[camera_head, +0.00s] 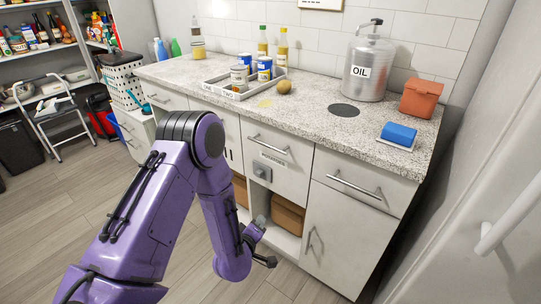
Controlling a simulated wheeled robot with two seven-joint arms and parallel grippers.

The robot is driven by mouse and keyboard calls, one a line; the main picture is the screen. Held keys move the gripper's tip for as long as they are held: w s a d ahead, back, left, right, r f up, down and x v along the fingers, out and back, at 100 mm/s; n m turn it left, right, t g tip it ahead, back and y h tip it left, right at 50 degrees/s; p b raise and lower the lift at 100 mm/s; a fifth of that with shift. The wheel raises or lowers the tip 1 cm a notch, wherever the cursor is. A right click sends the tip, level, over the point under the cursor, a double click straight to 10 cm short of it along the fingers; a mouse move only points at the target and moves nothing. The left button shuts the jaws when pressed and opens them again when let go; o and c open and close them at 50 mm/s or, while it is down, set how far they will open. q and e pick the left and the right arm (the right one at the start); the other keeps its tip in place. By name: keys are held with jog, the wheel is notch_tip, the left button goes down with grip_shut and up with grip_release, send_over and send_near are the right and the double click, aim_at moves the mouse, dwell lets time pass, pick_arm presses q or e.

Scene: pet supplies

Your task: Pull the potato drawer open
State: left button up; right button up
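A brown potato-like thing (284,87) lies on the counter above. My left gripper (265,242) is open and empty, low in front of the cabinet, below the drawer and apart from its handle. My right gripper is not in view.
Brown boxes (288,215) sit in the open shelf below the drawer. Another handled drawer (359,182) and a cupboard door (342,238) are to the right. The speckled counter (312,122) holds an oil canister (368,66), a tray of cans and a blue sponge (399,132).

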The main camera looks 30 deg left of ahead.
pick_arm(q)
jog(key=w+a+r+n+t+y+b, duration=0.1)
jog(key=w+a+r+n+t+b, duration=0.15)
jog(key=w+r+n+t, duration=0.35)
jog(key=n+y, duration=0.1)
jog(key=y, duration=0.1)
send_near(266, 145)
jog(key=x, duration=1)
jog(key=shift+w+f+p, duration=0.2)
jog(key=shift+p, duration=0.2)
grip_shut()
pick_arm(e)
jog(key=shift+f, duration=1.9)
